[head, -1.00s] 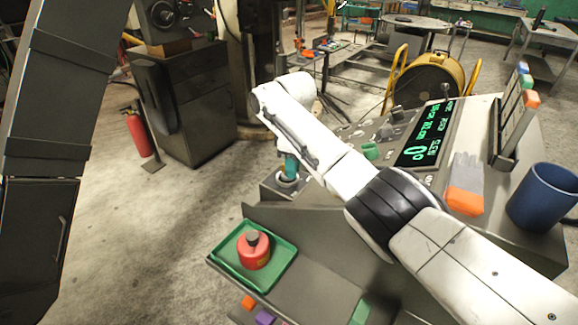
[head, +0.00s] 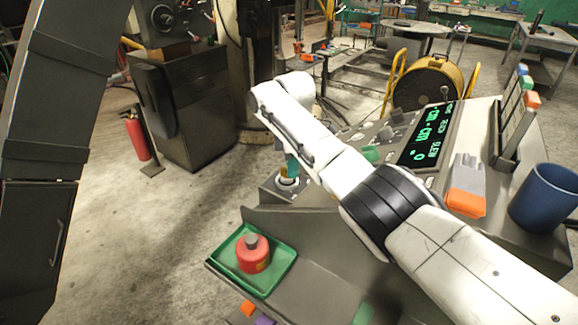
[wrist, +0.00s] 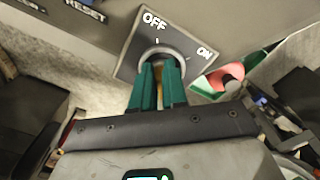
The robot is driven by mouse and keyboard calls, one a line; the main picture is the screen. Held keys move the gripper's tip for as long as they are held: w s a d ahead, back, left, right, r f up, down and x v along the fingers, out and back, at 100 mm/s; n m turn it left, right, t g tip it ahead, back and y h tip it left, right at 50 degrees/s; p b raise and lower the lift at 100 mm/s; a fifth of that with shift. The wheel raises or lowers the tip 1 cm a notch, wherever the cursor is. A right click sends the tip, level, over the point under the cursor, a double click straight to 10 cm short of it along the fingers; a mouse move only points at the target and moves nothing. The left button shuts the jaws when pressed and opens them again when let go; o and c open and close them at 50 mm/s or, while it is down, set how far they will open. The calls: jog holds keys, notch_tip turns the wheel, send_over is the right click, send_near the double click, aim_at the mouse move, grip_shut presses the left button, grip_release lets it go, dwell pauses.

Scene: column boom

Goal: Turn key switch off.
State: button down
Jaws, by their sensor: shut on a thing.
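The key switch (wrist: 163,52) is a round grey collar on a dark plate marked OFF at the top and ON at the right, seen in the wrist view. In the head view the switch (head: 287,183) sits on the console's near left corner, partly behind my arm. My gripper (wrist: 158,75) has green fingers shut on the key, a narrow yellowish piece showing between them. The fingers reach the collar and hide most of the key, so its exact angle is hard to tell. In the head view my gripper (head: 291,166) is a small green patch above the switch.
The console display (head: 424,138) glows green. A green tray (head: 284,268) with a red container (head: 252,254) is on the shelf below the switch. A blue cup (head: 545,196) and an orange-and-grey item (head: 466,202) are at the right. Open floor lies left of the console.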

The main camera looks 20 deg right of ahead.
jog(key=shift+s+a+f, duration=0.3)
jog(key=shift+a+f, duration=0.05)
jog(key=shift+f, duration=0.1)
jog(key=c, duration=1.2)
grip_release()
jog(key=shift+s+a, duration=0.1)
jog(key=shift+a, duration=0.1)
jog(key=shift+o, duration=0.2)
jog(key=shift+w+d+r, duration=0.2)
jog(key=shift+r, duration=0.2)
notch_tip(320, 180, up, 11)
jog(key=b, duration=0.1)
jog(key=shift+s+f, duration=0.2)
jog(key=shift+s, duration=0.05)
jog(key=shift+a+r, duration=0.1)
